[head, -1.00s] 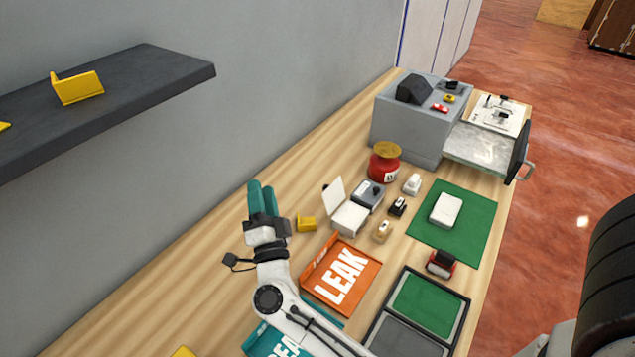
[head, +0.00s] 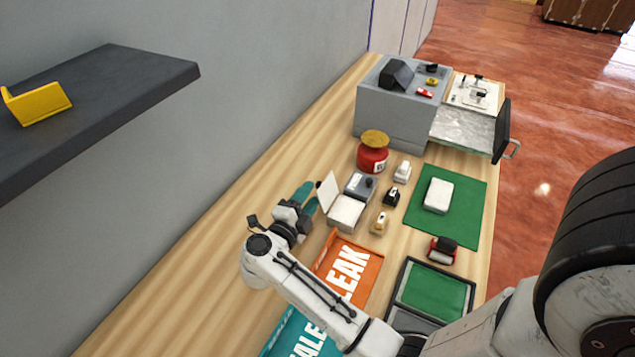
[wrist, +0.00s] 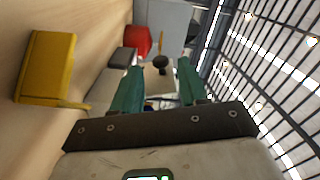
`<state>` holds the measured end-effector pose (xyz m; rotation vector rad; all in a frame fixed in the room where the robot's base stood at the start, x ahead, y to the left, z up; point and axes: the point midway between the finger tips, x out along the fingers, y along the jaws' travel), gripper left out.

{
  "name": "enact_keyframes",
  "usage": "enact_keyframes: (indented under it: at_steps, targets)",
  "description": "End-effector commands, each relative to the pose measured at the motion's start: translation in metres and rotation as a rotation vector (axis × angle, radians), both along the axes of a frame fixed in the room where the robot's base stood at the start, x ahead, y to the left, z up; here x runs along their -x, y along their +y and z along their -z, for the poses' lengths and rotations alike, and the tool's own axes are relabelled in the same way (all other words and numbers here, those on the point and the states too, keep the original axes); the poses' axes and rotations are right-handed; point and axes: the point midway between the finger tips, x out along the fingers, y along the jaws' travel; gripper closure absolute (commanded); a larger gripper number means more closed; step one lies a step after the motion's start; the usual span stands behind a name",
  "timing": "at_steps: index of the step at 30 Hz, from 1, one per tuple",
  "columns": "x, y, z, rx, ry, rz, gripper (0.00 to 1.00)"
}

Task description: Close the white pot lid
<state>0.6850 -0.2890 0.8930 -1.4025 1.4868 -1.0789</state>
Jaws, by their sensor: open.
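The white pot (head: 346,211) is a small square box on the table in the head view. Its white lid (head: 328,194) stands raised on the box's left side, so the box is open. My gripper (head: 307,192) has teal fingers and is just left of the raised lid, pointing toward it; I cannot tell whether they touch. In the wrist view my gripper (wrist: 160,68) is open, its two fingers apart. Pale and dark shapes show between them, but I cannot tell the lid there.
A grey box with a dark knob (head: 360,185) stands right behind the pot, and a red pot (head: 372,158) farther back. An orange LEAK tray (head: 372,262) lies in front. A yellow bracket (wrist: 47,68) lies left of the fingers. The table's left side is clear.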

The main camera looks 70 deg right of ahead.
Motion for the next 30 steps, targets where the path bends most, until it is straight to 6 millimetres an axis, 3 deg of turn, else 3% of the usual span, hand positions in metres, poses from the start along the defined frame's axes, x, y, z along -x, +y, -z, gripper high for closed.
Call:
enact_keyframes:
  at_steps: [3,9,21,30]
  targets:
    - [0.002,-0.022,-0.001,0.0,0.0,0.004,0.57]
    - [0.003,-0.045,0.0,0.0,-0.001,0.002,0.57]
    - [0.003,-0.052,0.0,0.0,-0.001,-0.001,0.57]
    - [0.003,-0.051,0.0,0.001,0.0,-0.001,0.84]
